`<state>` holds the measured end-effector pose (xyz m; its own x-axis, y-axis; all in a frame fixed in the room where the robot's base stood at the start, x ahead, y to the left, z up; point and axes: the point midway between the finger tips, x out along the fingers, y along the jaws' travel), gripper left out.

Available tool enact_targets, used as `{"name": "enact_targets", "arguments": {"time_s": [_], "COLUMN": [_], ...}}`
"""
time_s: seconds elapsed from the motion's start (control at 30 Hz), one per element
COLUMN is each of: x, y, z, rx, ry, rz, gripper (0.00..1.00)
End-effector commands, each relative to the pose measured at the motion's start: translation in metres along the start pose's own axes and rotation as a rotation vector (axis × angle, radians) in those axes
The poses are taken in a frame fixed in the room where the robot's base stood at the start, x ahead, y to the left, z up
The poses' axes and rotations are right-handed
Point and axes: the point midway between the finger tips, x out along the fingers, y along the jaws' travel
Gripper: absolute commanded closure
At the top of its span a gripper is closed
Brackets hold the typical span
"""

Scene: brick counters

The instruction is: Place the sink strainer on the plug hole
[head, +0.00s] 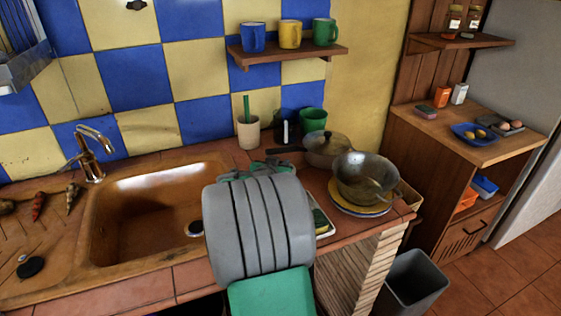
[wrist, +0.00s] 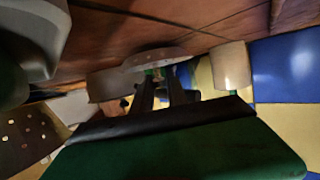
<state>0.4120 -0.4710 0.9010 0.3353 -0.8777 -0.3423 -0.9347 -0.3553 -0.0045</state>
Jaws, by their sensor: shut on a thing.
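My gripper shows in the wrist view (wrist: 160,84) as two dark fingers, shut on a pale, flat, round piece with small holes, which looks like the sink strainer (wrist: 148,60). Its outline is partly hidden by the fingers. In the head view my grey and green arm covers the fingertips and whatever they hold. The brown sink (head: 150,210) lies left of my arm. The held piece is apart from the hole, above the counter right of the basin.
A tap (head: 92,152) stands behind the sink. A beige cup (head: 248,132), a lidded pan (head: 325,148) and a metal bowl on plates (head: 362,180) crowd the counter at right. A black disc (head: 30,267) lies on the drainboard. The basin looks empty.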

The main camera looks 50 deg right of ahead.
Motion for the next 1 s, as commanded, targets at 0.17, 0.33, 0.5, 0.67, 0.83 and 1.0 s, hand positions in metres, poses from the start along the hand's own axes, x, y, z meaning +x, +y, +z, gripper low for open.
{"name": "enact_targets", "arguments": {"time_s": [0.17,0.33,0.5,0.67,0.83,1.0], "x": [0.0023,0.0029,0.0031,0.0031,0.0031,0.001], "y": [-0.0002,-0.0002,-0.0002,-0.0002,-0.0002,-0.0002], "z": [0.0051,0.0075,0.0085,0.0087,0.0088,0.0029], "rx": [0.0,0.0,-0.001,-0.001,-0.001,-0.001], "ry": [0.001,0.001,0.0,0.0,-0.001,0.0], "rz": [-0.003,-0.002,-0.002,-0.002,-0.002,-0.002], "gripper": [1.0,1.0,0.75,0.62,0.6,0.6]}}
